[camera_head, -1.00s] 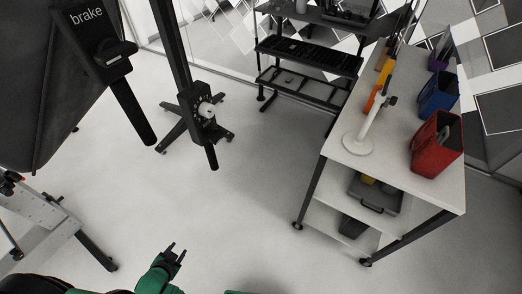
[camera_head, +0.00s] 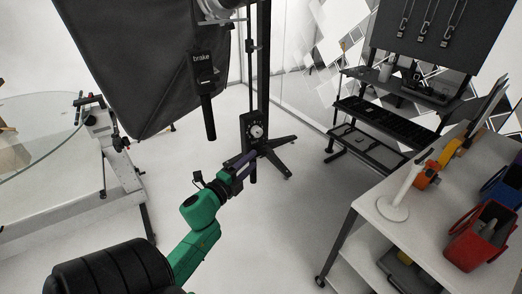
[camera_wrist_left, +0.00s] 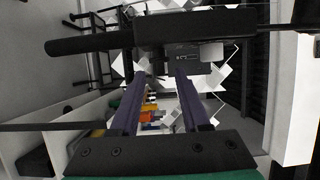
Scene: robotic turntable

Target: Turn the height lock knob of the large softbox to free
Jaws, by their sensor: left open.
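The large softbox (camera_head: 135,55) hangs at the upper left of the head view, with a black "brake" box (camera_head: 202,66) and handle beside it. The height lock knob (camera_head: 257,131) is a pale round knob on a black block low on the dark upright stand (camera_head: 263,70). My left gripper (camera_head: 248,160), with purple fingers, is open and empty just below and left of the knob in the picture. In the left wrist view the open fingers (camera_wrist_left: 163,78) point at a dark block with a bar (camera_wrist_left: 90,42); the knob's setting cannot be read. My right gripper is out of view.
A white workbench (camera_head: 375,222) with a white stand, orange items and a red bin (camera_head: 480,235) is at the right. Dark shelves (camera_head: 375,125) stand at the back right. A glass-topped table (camera_head: 40,125) is at the left. The floor between is clear.

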